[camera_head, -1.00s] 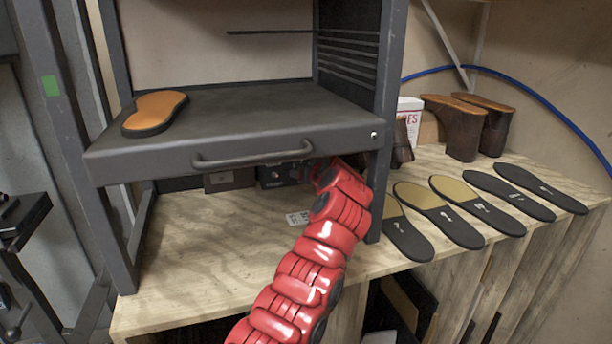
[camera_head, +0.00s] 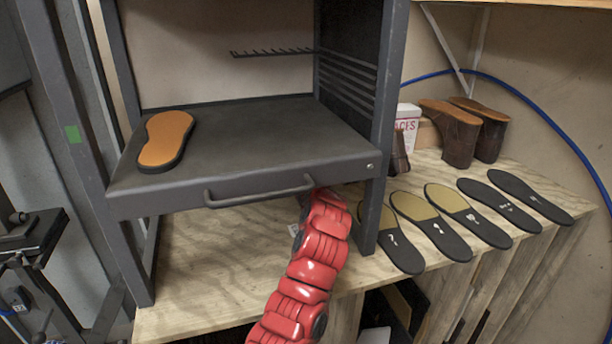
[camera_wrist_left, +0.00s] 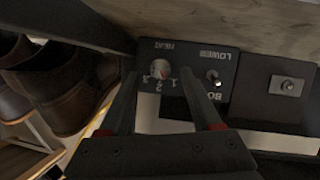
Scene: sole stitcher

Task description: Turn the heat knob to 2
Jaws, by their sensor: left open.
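The heat knob (camera_wrist_left: 159,70) is a small round dial on a dark control panel (camera_wrist_left: 195,62), seen upside down in the left wrist view. The word HEAT and small numbers surround it; its exact setting is too small to read surely. My left gripper (camera_wrist_left: 158,76) is open, with its two dark fingers reaching toward the panel, one on each side of the knob in the picture. I cannot tell whether they touch it. In the head view my red left arm goes under the tray, which hides the gripper and panel. My right gripper is not in view.
A dark tray (camera_head: 250,125) with a front handle (camera_head: 260,195) overhangs the panel; a tan-topped sole (camera_head: 166,138) lies on it. A toggle switch (camera_wrist_left: 214,82) sits beside the knob. Several soles and brown shoe pieces (camera_head: 448,135) occupy the wooden bench to the right.

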